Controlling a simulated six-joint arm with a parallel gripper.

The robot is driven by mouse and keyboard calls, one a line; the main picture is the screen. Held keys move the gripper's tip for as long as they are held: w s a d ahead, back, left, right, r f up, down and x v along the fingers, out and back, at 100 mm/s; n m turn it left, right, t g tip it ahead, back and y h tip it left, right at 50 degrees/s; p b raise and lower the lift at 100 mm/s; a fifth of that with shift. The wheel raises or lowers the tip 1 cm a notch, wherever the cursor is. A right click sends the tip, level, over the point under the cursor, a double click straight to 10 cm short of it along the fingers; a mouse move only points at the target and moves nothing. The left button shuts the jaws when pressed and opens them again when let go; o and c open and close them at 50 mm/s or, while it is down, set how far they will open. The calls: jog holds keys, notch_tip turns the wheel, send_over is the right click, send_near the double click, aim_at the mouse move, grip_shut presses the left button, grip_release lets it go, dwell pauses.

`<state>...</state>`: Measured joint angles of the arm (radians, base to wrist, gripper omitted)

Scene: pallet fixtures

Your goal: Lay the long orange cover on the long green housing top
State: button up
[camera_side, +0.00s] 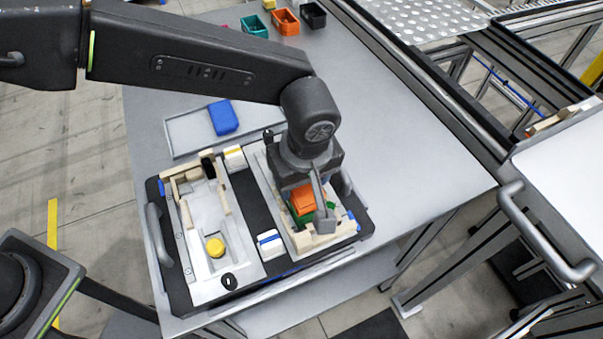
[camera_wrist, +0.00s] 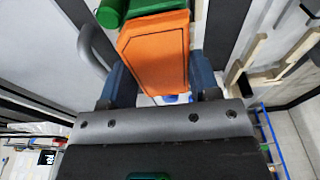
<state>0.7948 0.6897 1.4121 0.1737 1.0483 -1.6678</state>
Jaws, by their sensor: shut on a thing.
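The orange cover (camera_side: 302,199) is in my gripper (camera_side: 316,192), over the right fixture in the side view. In the wrist view the cover (camera_wrist: 152,50) lies between the two fingers of my gripper (camera_wrist: 160,78), which is shut on it. The green housing (camera_side: 299,217) shows just below and beside the cover in the side view. In the wrist view green parts of the housing (camera_wrist: 150,6) show past the cover's far end. My gripper and the cover hide much of the housing. I cannot tell whether the cover touches it.
A blue block (camera_side: 223,117) lies on a grey tray (camera_side: 185,135) behind. Small coloured bins (camera_side: 286,22) stand at the back. The table's right side is clear.

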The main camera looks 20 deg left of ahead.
aim_at(307, 193)
jog(key=shift+f, duration=0.25)
jog(key=o, duration=1)
jog(key=shift+r, duration=0.1)
jog(key=r, duration=0.4)
jog(key=s+d+r, duration=0.1)
jog(key=r, duration=0.8)
jog(key=shift+s+d+r, duration=0.25)
jog(key=shift+r, duration=0.05)
